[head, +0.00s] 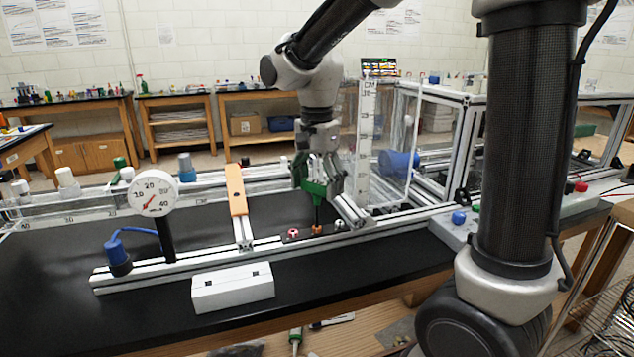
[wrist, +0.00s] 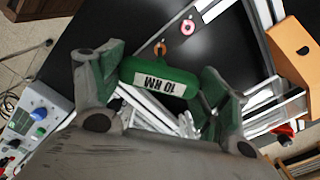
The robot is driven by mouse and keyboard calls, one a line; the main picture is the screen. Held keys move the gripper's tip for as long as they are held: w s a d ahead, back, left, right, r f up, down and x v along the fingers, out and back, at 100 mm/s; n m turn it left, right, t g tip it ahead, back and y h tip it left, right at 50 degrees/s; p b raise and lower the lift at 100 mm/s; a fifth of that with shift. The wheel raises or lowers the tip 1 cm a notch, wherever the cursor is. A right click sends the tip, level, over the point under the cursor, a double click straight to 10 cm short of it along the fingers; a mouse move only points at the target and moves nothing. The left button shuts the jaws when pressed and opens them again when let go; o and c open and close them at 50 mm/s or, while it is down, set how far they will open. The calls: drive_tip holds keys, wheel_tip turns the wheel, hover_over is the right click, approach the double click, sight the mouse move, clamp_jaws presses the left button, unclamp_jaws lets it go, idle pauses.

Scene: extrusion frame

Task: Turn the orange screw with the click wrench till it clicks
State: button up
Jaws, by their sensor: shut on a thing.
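My gripper (head: 318,178) is shut on the click wrench (head: 314,188), holding it by its green handle. In the wrist view the handle (wrist: 160,78) sits between both fingers and bears a white label reading "10 NM". The orange screw (wrist: 160,48) also shows past the handle in the wrist view. I cannot tell whether the tip is fully seated on it.
A red-pink screw (head: 293,233) sits just left of the orange one. A round dial gauge (head: 155,193), a white block (head: 232,287) and an orange bar (head: 236,189) lie to the left. A clear upright scale (head: 366,140) and a frame stand close on the right.

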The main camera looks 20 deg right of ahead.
drive_tip(key=shift+m, duration=0.7)
drive_tip(key=shift+m, duration=0.7)
drive_tip(key=shift+m, duration=0.8)
drive_tip(key=shift+m, duration=0.7)
